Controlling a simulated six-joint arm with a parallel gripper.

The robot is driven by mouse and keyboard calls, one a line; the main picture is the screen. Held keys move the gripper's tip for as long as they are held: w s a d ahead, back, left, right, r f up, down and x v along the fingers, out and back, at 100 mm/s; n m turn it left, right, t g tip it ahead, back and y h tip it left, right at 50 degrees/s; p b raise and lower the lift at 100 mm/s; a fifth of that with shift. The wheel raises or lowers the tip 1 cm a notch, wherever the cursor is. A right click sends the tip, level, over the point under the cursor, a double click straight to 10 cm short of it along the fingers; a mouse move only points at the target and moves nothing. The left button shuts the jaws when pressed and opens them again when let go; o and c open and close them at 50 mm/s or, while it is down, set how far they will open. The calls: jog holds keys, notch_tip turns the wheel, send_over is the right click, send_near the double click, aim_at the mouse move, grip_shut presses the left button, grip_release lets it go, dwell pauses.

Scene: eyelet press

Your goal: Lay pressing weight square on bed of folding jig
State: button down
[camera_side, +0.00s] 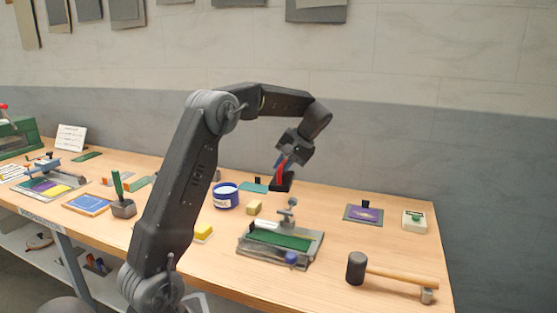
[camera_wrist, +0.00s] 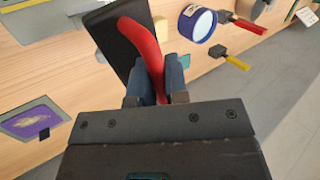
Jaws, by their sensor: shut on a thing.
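My gripper (camera_side: 284,160) is shut on the red handle (camera_wrist: 144,45) of the pressing weight, a dark block (camera_side: 283,182). In the wrist view my blue fingers (camera_wrist: 157,78) close on both sides of the handle, and the dark block (camera_wrist: 118,32) lies tilted beyond them. The weight hangs in the air above the table, behind the folding jig in the side view. The folding jig (camera_side: 313,246) is a grey frame with a green bed (camera_side: 282,239), a grey upright fitting at the back and a blue knob (camera_side: 291,258) at the front. The bed looks bare.
A blue tin (camera_side: 227,200) and yellow blocks (camera_side: 254,207) stand left of the jig. A mallet (camera_side: 390,272) lies at front right. A purple patch on a grey plate (camera_side: 363,213) and a pale box (camera_side: 414,221) stand at right. Bare wood lies between jig and mallet.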

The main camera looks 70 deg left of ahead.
jog(key=s+d+r+n+h, duration=0.3)
jog(key=d+n+h, duration=0.65)
jog(key=n, duration=0.65)
jog(key=shift+t+y, duration=0.35)
jog(key=shift+t, duration=0.05)
jog(key=shift+d+f, duration=0.15)
jog(key=shift+f, duration=2.35)
jog(key=shift+f, duration=0.1)
send_over(287, 242)
jog(key=shift+f, duration=2.9)
jog(key=shift+f, duration=2.55)
